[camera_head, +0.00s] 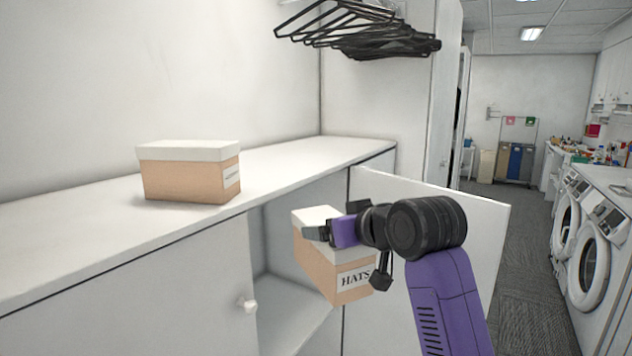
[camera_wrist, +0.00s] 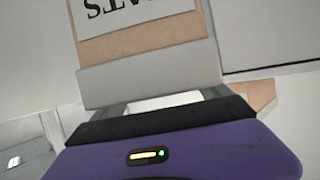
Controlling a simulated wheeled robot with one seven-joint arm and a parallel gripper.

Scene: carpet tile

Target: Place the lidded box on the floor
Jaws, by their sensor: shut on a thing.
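A tan box with a white lid and a "HATS" label (camera_head: 341,288) hangs in the air, slightly tilted, in front of the open cabinet in the head view. My gripper (camera_head: 318,232) is shut on its lid edge. In the wrist view the box (camera_wrist: 145,46) fills the upper middle, its label upside down, with the white lid edge between the fingers of my gripper (camera_wrist: 165,104). A second tan box with a white lid (camera_head: 190,178) stands on the white counter. The grey carpet floor (camera_head: 510,262) shows at the right.
The white counter (camera_head: 90,228) runs along the left wall. An open cabinet door (camera_head: 470,222) stands just behind my arm, close to the held box. Black hangers (camera_head: 375,40) hang above. Washing machines (camera_head: 590,250) line the right side of a clear carpeted aisle.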

